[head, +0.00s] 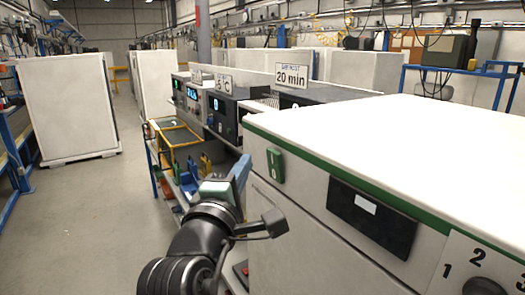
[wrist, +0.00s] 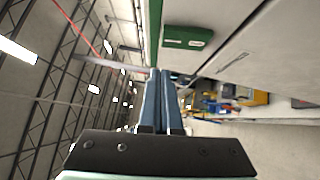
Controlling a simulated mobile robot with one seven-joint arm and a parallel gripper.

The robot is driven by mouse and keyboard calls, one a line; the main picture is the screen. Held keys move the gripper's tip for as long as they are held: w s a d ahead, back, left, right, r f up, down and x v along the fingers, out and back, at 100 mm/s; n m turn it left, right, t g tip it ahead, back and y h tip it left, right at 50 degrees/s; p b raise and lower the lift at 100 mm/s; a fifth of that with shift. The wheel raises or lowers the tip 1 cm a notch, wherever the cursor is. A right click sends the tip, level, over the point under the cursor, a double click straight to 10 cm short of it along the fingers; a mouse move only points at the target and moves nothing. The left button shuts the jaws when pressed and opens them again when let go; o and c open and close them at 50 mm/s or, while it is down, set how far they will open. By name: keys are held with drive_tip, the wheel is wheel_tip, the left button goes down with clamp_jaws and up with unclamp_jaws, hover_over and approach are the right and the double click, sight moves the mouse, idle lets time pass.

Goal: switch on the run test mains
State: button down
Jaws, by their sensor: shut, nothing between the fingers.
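A green rocker switch (head: 275,165) with a pale mark sits on the upper front face of the near white cabinet (head: 300,235), just under its green trim. I take it for the mains switch. It also shows in the wrist view (wrist: 187,37), above and right of the fingertips. My gripper (head: 243,165) is shut and empty, its blue fingers together. It is in front of the cabinet face, left of the switch in the head view. In the wrist view the fingertips (wrist: 160,73) appear apart from the switch; the exact gap cannot be told.
The cabinet also carries a dark display panel (head: 371,216) and a numbered dial (head: 484,286) to the right. Beyond stand test units with a "20 min" sign (head: 291,76) and a shelf cart with bins (head: 180,140). The floor at left (head: 85,215) is clear.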

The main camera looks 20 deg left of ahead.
sight(270, 151)
drive_tip(key=shift+w+d+r+p, duration=0.15)
drive_tip(key=shift+w+d+p, duration=0.2)
drive_tip(key=shift+w+d, duration=0.3)
drive_tip(key=shift+w+d+r+p, duration=0.1)
drive_tip(key=shift+w+d+p, duration=0.25)
drive_tip(key=shift+w+d, duration=0.3)
drive_tip(key=shift+a, duration=0.1)
drive_tip(key=shift+w+d+r+m+g+p, duration=0.3)
drive_tip(key=shift+w+r+m+g+p, duration=0.15)
drive_tip(key=shift+p, duration=0.8)
drive_tip(key=shift+f+b, duration=0.25)
drive_tip(key=shift+b, duration=0.05)
drive_tip(key=shift+a, duration=0.1)
